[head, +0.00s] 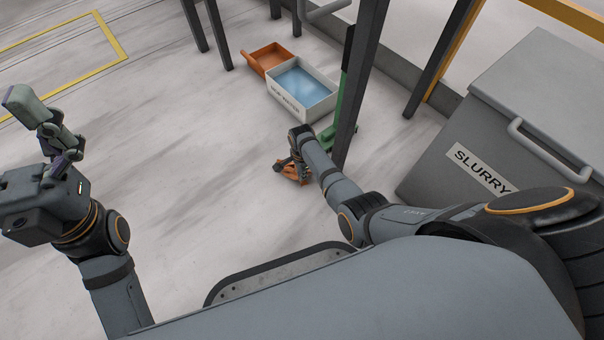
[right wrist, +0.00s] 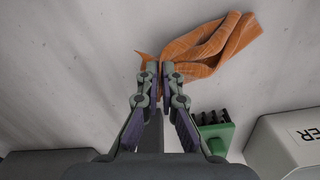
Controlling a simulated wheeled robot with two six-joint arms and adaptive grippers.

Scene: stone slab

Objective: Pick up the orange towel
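The orange towel (right wrist: 215,45) lies crumpled on the pale floor in the right wrist view, fanning out to the upper right. In the head view, parts of the towel (head: 287,170) show around my right gripper (head: 296,170), low at the floor. In the right wrist view, the fingertips of my right gripper (right wrist: 160,73) are almost together, with a narrow fold of the towel pinched between them. Some cloth sticks out left of the tips. My left gripper (head: 45,130) is raised at the left of the head view, away from the towel; its finger gap cannot be made out.
A white bin (head: 320,110) with a blue inside and an orange bin (head: 265,50) stand beyond the towel. A green object (right wrist: 215,130) is close by, beside a dark post (head: 358,85). A grey slurry box (head: 520,110) is at right. Floor at left is clear.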

